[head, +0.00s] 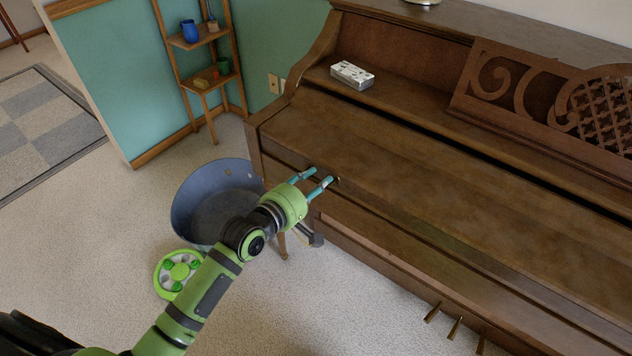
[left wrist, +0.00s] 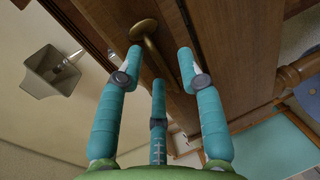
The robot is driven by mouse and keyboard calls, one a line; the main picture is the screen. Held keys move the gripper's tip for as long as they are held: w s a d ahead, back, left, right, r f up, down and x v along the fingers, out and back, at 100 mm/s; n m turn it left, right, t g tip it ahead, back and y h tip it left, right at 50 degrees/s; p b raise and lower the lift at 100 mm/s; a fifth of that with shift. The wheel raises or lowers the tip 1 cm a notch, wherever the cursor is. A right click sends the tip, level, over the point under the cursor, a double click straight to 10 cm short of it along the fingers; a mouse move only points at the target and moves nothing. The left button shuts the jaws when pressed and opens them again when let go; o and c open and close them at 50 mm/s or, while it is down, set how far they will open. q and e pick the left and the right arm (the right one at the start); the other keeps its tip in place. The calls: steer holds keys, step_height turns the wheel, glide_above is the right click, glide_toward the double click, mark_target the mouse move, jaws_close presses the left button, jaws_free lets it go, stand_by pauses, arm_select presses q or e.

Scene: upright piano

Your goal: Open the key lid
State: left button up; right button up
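The key lid (head: 390,160) of the brown upright piano is closed and lies flat over the keyboard area. My left gripper (head: 322,177) is at the lid's front edge, near its left end, with its teal fingers pointing at the piano. In the left wrist view, a brass knob (left wrist: 143,31) on a stem stands out from the wood. The three fingers of my left gripper (left wrist: 162,72) are spread around the knob, with visible gaps. I cannot tell whether any finger touches it. My right gripper is not in view.
A patterned white box (head: 352,75) sits on the piano's ledge behind the lid, left of the carved music stand (head: 545,95). A blue-grey round seat or tub (head: 190,200) stands beside my left arm, with a green wheel-like object (head: 165,275) on the carpet. Pedals (head: 454,329) stick out below.

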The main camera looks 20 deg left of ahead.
arm_select(q)
steer(key=shift+w+d+f, duration=0.1)
steer(key=shift+w, duration=0.2)
jaws_close()
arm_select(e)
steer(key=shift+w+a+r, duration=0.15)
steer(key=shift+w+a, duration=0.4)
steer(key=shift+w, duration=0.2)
arm_select(q)
steer(key=shift+w, duration=0.1)
